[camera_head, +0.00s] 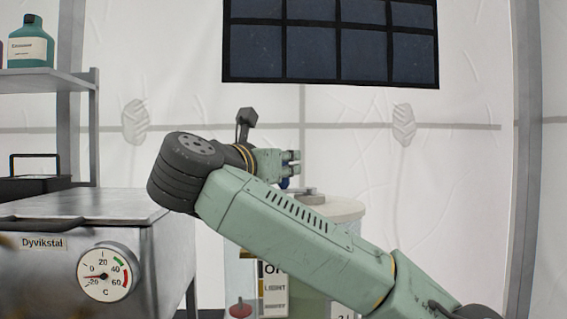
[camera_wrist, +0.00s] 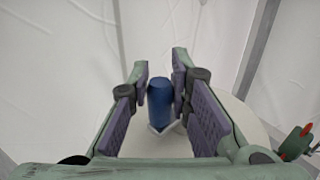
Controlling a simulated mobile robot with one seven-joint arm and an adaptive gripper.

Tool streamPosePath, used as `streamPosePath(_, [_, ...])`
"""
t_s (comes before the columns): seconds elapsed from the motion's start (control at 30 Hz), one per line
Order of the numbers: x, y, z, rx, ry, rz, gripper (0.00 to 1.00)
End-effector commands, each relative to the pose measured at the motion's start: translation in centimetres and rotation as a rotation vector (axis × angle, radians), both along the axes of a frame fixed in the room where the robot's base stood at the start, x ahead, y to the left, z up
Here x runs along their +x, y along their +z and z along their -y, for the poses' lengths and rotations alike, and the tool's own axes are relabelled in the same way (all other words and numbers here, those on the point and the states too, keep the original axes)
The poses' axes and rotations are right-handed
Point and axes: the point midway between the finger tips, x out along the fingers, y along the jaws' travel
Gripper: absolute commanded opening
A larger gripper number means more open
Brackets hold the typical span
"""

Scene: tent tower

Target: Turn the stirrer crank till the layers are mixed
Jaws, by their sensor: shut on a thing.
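The stirrer vessel (camera_head: 348,208) stands behind my arm, a clear round container with a pale lid; the lid (camera_wrist: 240,118) also shows in the wrist view. A grey crank arm (camera_head: 312,198) lies on top of the lid. Its upright blue handle (camera_wrist: 160,102) stands between my fingers. My gripper (camera_head: 291,168) is over the lid and shut on the handle; it also shows in the wrist view (camera_wrist: 160,78). My arm hides much of the vessel, so I cannot tell how the layers stand. A red piece (camera_head: 240,309) shows low at the vessel's left.
A metal chest with a dial gauge (camera_head: 104,275) stands at the left, close to my arm. Above it is a shelf (camera_head: 50,80) with a green bottle (camera_head: 30,42). A dark window grid (camera_head: 330,42) is in the white tent wall behind.

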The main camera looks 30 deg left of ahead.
Motion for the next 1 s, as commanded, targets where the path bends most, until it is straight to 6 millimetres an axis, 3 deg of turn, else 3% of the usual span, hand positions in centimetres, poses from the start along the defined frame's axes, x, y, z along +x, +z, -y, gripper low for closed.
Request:
streamPosePath(0.13, [0.0, 0.0, 0.0, 0.000, 0.000, 0.000, 0.00])
streamPosePath(0.57, [-0.1, -0.3, 0.3, 0.002, 0.038, 0.002, 0.00])
streamPosePath(1.0, [-0.8, -0.5, 1.9, 0.008, 0.353, 0.004, 0.00])
